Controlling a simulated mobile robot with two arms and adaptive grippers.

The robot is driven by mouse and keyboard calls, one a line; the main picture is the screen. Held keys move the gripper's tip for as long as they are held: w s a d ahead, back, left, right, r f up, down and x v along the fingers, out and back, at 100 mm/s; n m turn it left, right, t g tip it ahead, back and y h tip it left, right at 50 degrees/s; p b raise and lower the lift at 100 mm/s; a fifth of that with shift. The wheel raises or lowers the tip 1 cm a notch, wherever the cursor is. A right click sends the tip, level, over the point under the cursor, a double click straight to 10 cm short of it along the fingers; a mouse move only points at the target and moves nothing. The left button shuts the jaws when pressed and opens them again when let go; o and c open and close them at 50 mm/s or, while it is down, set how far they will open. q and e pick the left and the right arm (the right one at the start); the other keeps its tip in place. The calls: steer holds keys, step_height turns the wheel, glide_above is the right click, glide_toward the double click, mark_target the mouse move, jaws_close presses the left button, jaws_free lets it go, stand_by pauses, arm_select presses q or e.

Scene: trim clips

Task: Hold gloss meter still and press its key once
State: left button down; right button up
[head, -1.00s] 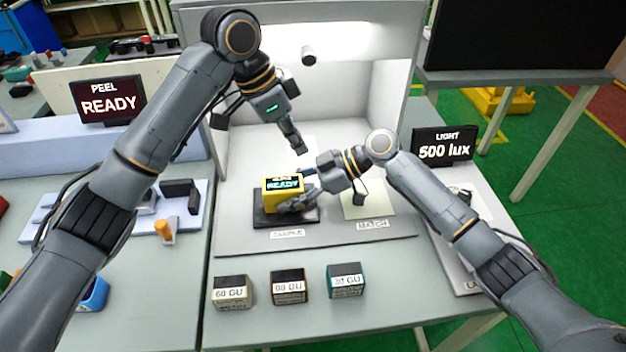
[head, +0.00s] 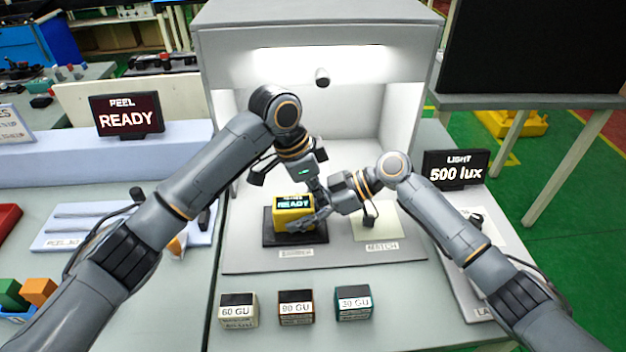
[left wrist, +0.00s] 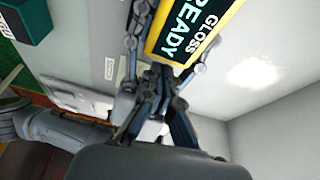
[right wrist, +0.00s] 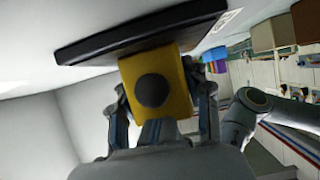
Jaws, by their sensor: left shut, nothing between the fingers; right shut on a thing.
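The yellow gloss meter (head: 281,222) sits on a black panel (head: 268,240) in the light booth, its screen reading READY. It also shows in the left wrist view (left wrist: 160,45). My right gripper (head: 308,222) is shut on the meter from the right, with a finger along each side in the right wrist view (right wrist: 158,110). There a dark round disc (right wrist: 152,90) shows on the meter's side facing that gripper. My left gripper (head: 322,197) is shut and empty, pointing down close beside the meter's right side. Its fingertips show near the meter in the left wrist view (left wrist: 160,75); contact is unclear.
Three blocks, 60 GU (head: 238,311), 90 GU (head: 296,308) and 30 GU (head: 354,303), stand in front of the booth. The booth's side walls (head: 399,110) stand close around both arms.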

arm_select(q)
steer(key=shift+x, duration=1.2)
arm_select(e)
steer(key=shift+f, duration=0.1)
